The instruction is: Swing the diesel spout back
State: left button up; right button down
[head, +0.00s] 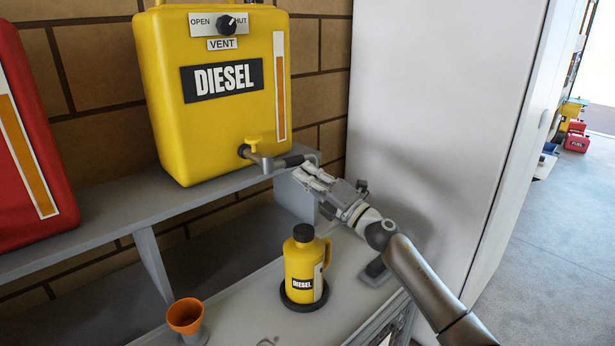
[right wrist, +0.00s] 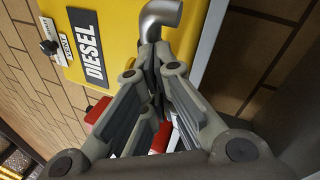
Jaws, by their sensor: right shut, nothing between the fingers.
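The yellow diesel tank (head: 225,120) stands on the grey shelf, with a yellow tap (head: 254,144) low on its front right. Its metal spout (head: 266,162) points to the right, away from the tap. My right gripper (head: 302,172) is at the spout's outer end, shut and empty. In the right wrist view, the bent grey spout (right wrist: 162,14) is just beyond the shut fingertips (right wrist: 152,52); I cannot tell whether they touch. The vent knob (head: 226,25) is on top of the tank's front. My left gripper is not in view.
A yellow diesel can (head: 300,262) with a black cap stands upright on a black ring on the lower bench. An orange funnel (head: 185,315) is at front left. A red tank (head: 22,150) stands left on the shelf (head: 100,212). A white cabinet (head: 440,110) rises close on the right.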

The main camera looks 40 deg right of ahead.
jog(key=shift+w+d, duration=0.15)
jog(key=shift+w, duration=0.05)
dwell(0.6)
jog(key=v, duration=1.2)
